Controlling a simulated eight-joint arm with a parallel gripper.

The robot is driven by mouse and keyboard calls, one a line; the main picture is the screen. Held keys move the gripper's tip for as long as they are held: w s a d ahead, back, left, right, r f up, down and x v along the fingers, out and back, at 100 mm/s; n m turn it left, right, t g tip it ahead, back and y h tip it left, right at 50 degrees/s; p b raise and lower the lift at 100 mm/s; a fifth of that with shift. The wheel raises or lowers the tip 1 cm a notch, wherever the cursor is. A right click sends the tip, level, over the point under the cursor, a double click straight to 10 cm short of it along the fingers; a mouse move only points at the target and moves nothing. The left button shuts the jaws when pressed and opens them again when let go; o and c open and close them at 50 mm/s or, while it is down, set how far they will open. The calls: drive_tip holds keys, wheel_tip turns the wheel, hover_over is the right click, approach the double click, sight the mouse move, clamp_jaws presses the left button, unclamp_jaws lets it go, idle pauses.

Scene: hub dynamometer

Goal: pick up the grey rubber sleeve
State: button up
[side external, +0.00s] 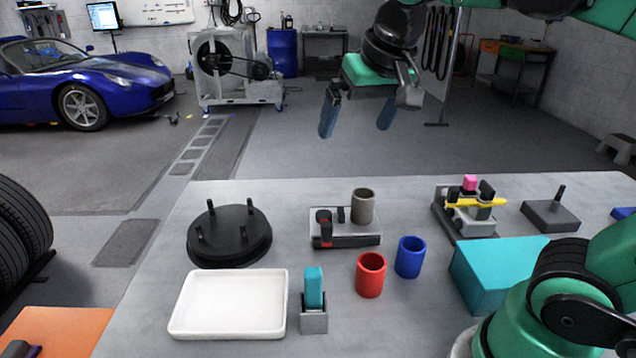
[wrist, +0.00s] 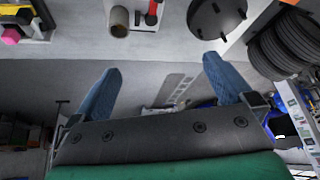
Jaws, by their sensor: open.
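The grey rubber sleeve (side external: 363,206) is a short, brownish-grey hollow cylinder. It stands upright at the back right of a small light-grey fixture (side external: 362,239) on the bench. In the wrist view the sleeve (wrist: 119,21) shows near the top edge, its open end visible. My gripper (side external: 356,122) is open and empty, with two blue fingers spread wide. It hangs well above the bench, clear of the sleeve. In the wrist view both fingers of my gripper (wrist: 160,68) show with nothing between them.
A red cup (side external: 370,275) and a blue cup (side external: 409,257) stand in front of the sleeve. A black pegged disc (side external: 229,240) and a white tray (side external: 228,305) are to the left. A teal block (side external: 500,275) and a yellow-topped fixture (side external: 468,205) are to the right.

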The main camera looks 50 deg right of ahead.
wheel_tip(320, 180, down, 11)
drive_tip(key=a+n+t+y, duration=0.1)
drive_tip(key=a+n, duration=0.1)
drive_tip(key=n, duration=0.2)
drive_tip(key=shift+s+a+t+y, duration=0.25)
drive_tip(key=shift+t+y, duration=0.05)
drive_tip(key=shift+t, duration=0.1)
drive_tip(key=shift+s+f+n, duration=0.1)
drive_tip(key=shift+f+n, duration=0.2)
drive_tip(key=shift+f, duration=0.15)
drive_tip(key=c, duration=0.3)
drive_tip(key=r+m+g, duration=0.1)
drive_tip(key=m+g, duration=0.6)
drive_tip(key=m, duration=0.2)
hover_over(364, 195)
drive_tip(key=s+a, duration=0.1)
drive_tip(key=a, duration=0.1)
drive_tip(key=shift+c, duration=0.2)
drive_tip(key=shift+d+f, duration=0.2)
drive_tip(key=shift+f, duration=4.3)
drive_tip(key=c, duration=1)
drive_tip(key=shift+o, duration=0.2)
drive_tip(key=shift+r, duration=4)
